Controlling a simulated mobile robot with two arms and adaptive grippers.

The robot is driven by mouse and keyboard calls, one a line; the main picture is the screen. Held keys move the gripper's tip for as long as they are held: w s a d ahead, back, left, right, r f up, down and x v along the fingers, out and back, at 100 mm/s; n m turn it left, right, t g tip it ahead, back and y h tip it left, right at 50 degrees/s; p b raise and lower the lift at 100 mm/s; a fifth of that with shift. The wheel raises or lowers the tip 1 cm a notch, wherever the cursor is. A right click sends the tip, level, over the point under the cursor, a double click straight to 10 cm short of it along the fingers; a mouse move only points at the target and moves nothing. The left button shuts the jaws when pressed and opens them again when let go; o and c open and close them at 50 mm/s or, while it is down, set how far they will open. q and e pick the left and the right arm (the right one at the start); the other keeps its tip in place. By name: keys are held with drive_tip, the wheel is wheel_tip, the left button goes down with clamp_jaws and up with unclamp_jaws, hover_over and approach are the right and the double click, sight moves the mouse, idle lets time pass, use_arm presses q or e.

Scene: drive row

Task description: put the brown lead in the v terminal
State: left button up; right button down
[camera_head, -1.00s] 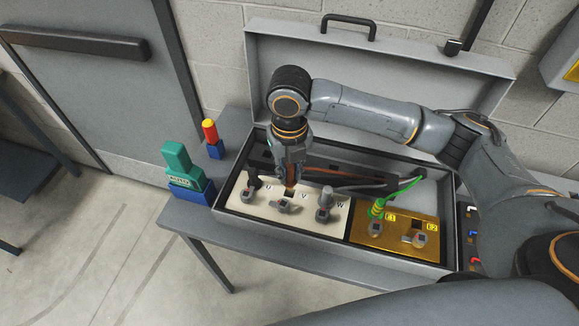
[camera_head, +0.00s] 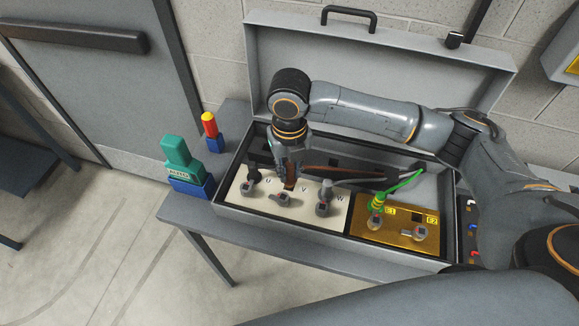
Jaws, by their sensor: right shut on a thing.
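The open grey terminal box (camera_head: 232,212) stands on the bench, with a cream panel (camera_head: 255,212) marked U, V and W. My right gripper (camera_head: 289,172) points down over the middle of this panel, shut on the end of the brown lead (camera_head: 290,184). The lead's brown cable (camera_head: 340,174) runs off to the right behind the panel. The lead's end is right at the V terminal (camera_head: 283,199), just behind its grey clamp knob. Whether it is inside the opening cannot be told. My left gripper is out of view.
A dark lead stands at U (camera_head: 252,174), a grey one at W (camera_head: 326,188). A green-yellow lead (camera_head: 376,203) stands at E1 on the brass plate (camera_head: 388,229); E2 beside it looks empty. A green-blue block (camera_head: 185,170) and red-blue tool (camera_head: 211,131) stand left.

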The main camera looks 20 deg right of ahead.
drive_tip(key=shift+f, duration=0.4)
drive_tip(key=shift+f+b, duration=0.35)
drive_tip(key=shift+f, duration=0.8)
drive_tip(key=shift+f, duration=0.1)
drive_tip(key=c, duration=1.1)
unclamp_jaws()
wheel_tip(320, 180, up, 12)
drive_tip(key=shift+r, duration=0.1)
